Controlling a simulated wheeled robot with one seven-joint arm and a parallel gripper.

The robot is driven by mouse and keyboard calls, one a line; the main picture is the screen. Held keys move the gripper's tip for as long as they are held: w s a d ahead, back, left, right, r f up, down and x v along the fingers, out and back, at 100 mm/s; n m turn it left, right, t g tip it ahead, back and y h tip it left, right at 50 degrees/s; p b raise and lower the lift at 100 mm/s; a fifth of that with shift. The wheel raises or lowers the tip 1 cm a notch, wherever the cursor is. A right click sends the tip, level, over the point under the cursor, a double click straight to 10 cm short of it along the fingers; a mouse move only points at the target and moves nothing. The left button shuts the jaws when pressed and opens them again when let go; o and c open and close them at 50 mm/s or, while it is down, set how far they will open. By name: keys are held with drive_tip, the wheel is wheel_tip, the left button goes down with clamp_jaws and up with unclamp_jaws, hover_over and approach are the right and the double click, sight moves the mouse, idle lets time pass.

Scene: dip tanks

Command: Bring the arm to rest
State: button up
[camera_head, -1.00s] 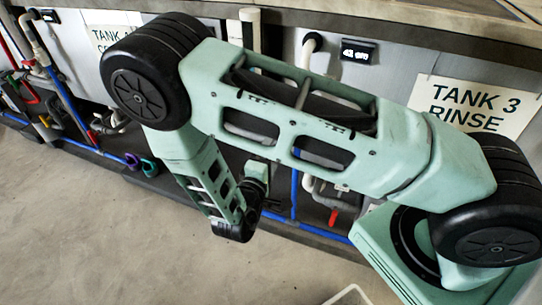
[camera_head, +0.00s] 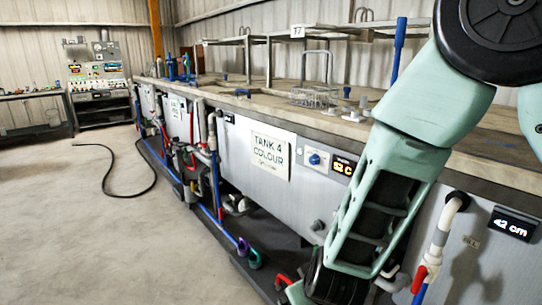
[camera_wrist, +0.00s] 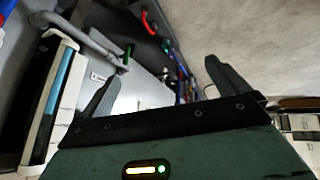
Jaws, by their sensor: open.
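My gripper (camera_wrist: 162,88) shows in the wrist view with its two dark fingers spread wide. Nothing is between the fingers, and the tank fronts and floor show beyond them. In the camera_head view my pale green arm hangs down at the right, in front of the tank row (camera_head: 262,190). Its lower link reaches the bottom edge of the picture. The gripper itself is not seen in that view.
A sign reading TANK 4 COLOUR (camera_head: 270,157) is on the tank front. A wire basket (camera_head: 314,97) stands on the tank top. A black hose (camera_head: 150,180) lies on the floor. A bench with a panel (camera_head: 97,75) stands far left. The floor at left (camera_head: 60,230) is mostly clear.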

drive_tip(key=s+a+r+g+y+p, duration=0.25)
drive_tip(key=s+r, duration=0.35)
drive_tip(key=r, duration=0.3)
drive_tip(key=s+d+r+n+g+h+p, duration=0.1)
drive_tip(key=s+d+r+g, duration=0.1)
drive_tip(key=s+d+r, duration=0.2)
drive_tip(key=s+d+r+n+g+h+p, duration=0.1)
drive_tip(key=s+d+r, duration=0.3)
drive_tip(key=s, duration=0.7)
wheel_tip(320, 180, up, 2)
drive_tip(key=shift+d+r+g+h, duration=0.15)
drive_tip(key=shift+d+g+h, duration=0.2)
drive_tip(key=shift+g, duration=0.3)
drive_tip(key=shift+a, duration=0.1)
idle(4.7)
